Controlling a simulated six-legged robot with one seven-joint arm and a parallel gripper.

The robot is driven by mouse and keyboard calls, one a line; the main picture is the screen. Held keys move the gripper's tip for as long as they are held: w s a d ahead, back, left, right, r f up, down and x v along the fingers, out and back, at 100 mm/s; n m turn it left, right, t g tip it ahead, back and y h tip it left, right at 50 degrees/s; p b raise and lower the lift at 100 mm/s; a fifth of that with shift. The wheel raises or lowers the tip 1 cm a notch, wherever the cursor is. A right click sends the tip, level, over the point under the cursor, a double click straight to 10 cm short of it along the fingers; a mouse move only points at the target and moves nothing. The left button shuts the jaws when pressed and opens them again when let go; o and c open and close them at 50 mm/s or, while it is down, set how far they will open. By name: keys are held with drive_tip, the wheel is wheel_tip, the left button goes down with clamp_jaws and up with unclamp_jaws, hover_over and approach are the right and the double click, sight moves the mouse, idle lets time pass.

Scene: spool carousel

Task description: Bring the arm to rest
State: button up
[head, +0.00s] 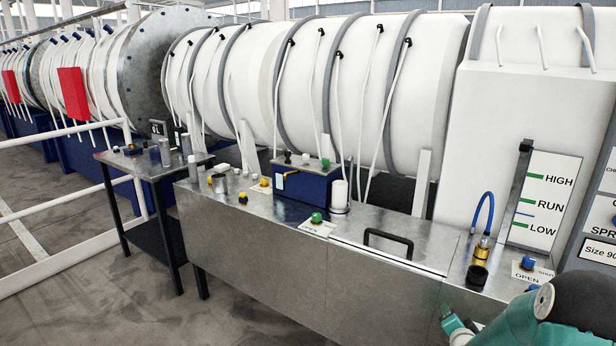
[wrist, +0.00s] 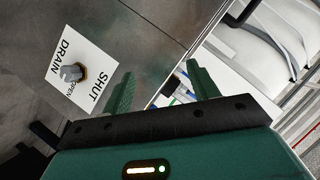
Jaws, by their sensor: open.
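My gripper (wrist: 160,84) shows in the wrist view with its two green fingers spread apart and nothing held between them. In the head view, part of my gripper (head: 454,322) shows at the lower right, in front of the metal bench, with my teal and black arm bent beside it. The rest of the arm is cut off by the picture's edge. In the wrist view, a knob (wrist: 72,73) on a white plate marked DRAIN, SHUT and OPEN lies left of the fingers, apart from them.
The long metal bench (head: 270,262) carries a black handle (head: 388,242), a blue hose (head: 484,212) and a level gauge (head: 541,199). A small side table (head: 140,165) with metal cylinders stands at the left. White railings (head: 60,258) cross the left. The floor in front is clear.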

drive_tip(key=s+a+r+n+g+y, duration=0.1)
drive_tip(key=s+a+r+n+g, duration=0.15)
drive_tip(key=s+a+r, duration=0.4)
drive_tip(key=s+a+r+n+g+y, duration=0.1)
drive_tip(key=s+a+r+n, duration=0.25)
drive_tip(key=a+r, duration=0.65)
drive_tip(key=s+a+r+n+g, duration=0.1)
drive_tip(key=s+a+r+n, duration=0.1)
drive_tip(key=s, duration=0.6)
drive_tip(key=s+a+r+n+g+y, duration=0.1)
drive_tip(key=s+a+r+n, duration=0.1)
drive_tip(key=s+a+r, duration=0.2)
drive_tip(key=s+a+r+n+g, duration=0.2)
drive_tip(key=s+a+r, duration=0.1)
drive_tip(key=s, duration=0.8)
drive_tip(key=shift+s+a+n+y, duration=0.3)
drive_tip(key=shift+a+y, duration=0.1)
drive_tip(key=shift+a, duration=0.05)
